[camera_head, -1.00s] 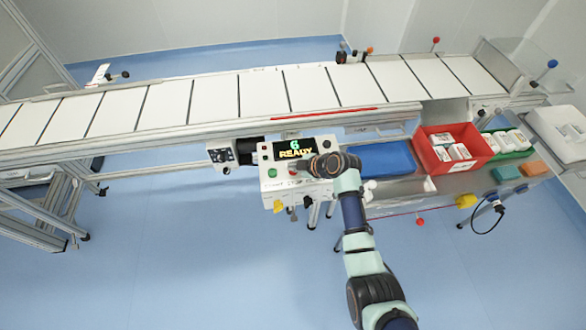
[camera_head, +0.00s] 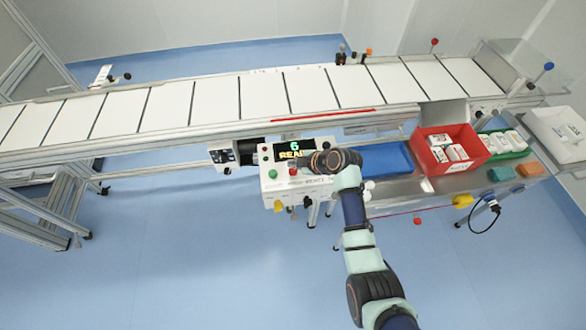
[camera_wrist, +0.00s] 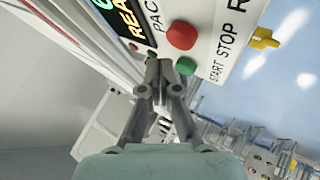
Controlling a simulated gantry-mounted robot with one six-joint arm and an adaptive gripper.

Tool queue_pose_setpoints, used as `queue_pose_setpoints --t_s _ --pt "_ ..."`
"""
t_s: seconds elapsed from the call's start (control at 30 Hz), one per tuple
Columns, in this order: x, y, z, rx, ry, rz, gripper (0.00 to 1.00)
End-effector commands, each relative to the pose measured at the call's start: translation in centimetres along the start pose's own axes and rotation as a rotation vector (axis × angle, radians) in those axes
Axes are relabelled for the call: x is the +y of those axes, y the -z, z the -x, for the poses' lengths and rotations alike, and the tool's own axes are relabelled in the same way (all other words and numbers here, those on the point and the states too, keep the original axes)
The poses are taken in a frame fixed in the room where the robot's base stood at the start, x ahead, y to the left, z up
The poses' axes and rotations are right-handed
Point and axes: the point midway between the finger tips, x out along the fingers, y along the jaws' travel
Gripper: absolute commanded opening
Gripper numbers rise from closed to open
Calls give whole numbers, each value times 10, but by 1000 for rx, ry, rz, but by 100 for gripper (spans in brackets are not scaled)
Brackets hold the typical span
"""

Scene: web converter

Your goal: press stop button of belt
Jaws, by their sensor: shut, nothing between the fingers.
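The white control box (camera_head: 268,184) stands in front of the belt, with a green button (camera_head: 272,174) and a red button (camera_head: 292,171) on its panel. In the wrist view the red button (camera_wrist: 182,36) lies by the STOP label and the green button (camera_wrist: 186,66) by START. My gripper (camera_wrist: 160,72) is shut and empty. In the wrist view its tips appear just left of the green button and below the red one; I cannot tell their height over the panel. In the head view my wrist hides part of the panel's right side.
The display (camera_head: 290,150) at the panel's back edge is partly covered by my arm. A yellow knob (camera_head: 278,205) sits on the box's front edge. A blue tray (camera_head: 388,159) and a red bin (camera_head: 435,155) stand to the right. The belt (camera_head: 215,100) runs behind.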

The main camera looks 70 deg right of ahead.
Motion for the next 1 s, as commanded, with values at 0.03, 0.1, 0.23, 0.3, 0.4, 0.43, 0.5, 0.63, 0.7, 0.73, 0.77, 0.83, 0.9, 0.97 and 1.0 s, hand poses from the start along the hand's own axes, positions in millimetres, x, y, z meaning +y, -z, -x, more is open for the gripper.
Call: queue_pose_setpoints --t_s 0.03,0.1,0.23,0.3,0.4,0.43,0.5,0.63,0.7,0.73,0.77,0.83,0.9,0.97,1.0 --pt "5 5 7 0 -1 1 0" --pt "9 9 12 0 -1 1 0" --pt "16 16 21 0 -1 1 0" --pt "19 19 26 0 -1 1 0" --pt "22 22 30 0 -1 0 0" --pt "22 22 31 0 -1 0 0" --pt "22 22 30 0 0 0 0" --pt "22 21 29 0 0 0 0" --pt "22 21 29 0 0 0 0" --pt "22 21 29 0 0 0 0" --pt "22 21 29 0 0 0 0" --pt "22 21 29 0 0 0 0" --pt "22 21 29 0 0 0 0" --pt "22 21 29 0 0 0 0" --pt "22 21 29 0 0 0 0"
